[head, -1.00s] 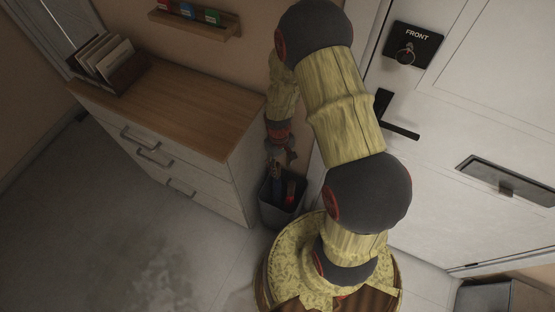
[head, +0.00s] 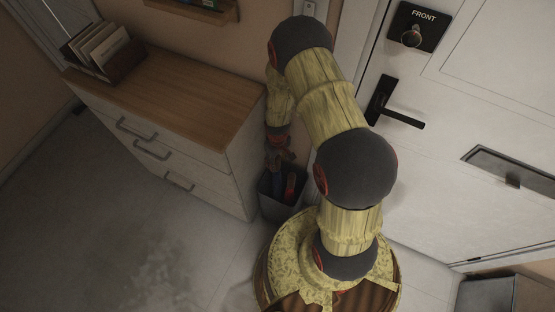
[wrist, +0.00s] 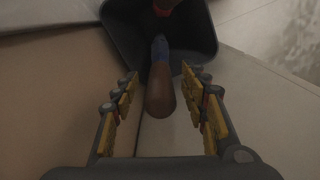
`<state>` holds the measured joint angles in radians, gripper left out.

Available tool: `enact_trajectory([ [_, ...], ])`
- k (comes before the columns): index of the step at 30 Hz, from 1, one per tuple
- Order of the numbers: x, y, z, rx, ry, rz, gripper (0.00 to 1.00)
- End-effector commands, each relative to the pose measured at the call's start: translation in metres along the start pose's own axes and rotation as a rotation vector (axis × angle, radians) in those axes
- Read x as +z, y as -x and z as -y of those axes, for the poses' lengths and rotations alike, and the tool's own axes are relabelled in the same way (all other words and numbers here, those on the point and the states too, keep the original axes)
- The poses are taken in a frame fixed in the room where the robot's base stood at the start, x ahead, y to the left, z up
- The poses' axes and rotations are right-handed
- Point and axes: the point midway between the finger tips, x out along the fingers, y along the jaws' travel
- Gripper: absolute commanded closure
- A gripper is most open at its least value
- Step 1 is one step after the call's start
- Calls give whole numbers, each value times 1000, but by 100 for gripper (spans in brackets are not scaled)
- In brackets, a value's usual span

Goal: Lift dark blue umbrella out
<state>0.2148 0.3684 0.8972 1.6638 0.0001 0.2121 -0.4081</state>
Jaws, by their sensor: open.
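The dark blue umbrella (wrist: 160,52) stands in a dark grey bin (wrist: 202,35), its brown rounded handle (wrist: 161,92) pointing up toward the wrist camera. In the head view the umbrella (head: 277,183) is a small blue shape in the bin (head: 275,210), partly hidden by my gripper. My gripper (wrist: 162,85) is open, with one yellow-padded finger on each side of the handle. I cannot tell from the wrist view whether the fingers touch it; a gap shows on both sides. In the head view my gripper (head: 279,158) is just above the bin's mouth.
A red item (head: 290,186) stands in the same bin, beside the umbrella. A wood-topped drawer cabinet (head: 180,100) is close on the left. The white front door (head: 455,120) with its black handle is on the right. The floor (head: 110,230) before the cabinet is clear.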

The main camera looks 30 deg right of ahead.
Motion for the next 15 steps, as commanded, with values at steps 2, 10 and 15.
enact_trajectory([
  [2, 0, 0, 0, 0, 0, 0, 56],
  [10, 0, 0, 0, 0, 0, 0, 62],
  [15, 0, 0, 0, 0, 0, 0, 72],
])
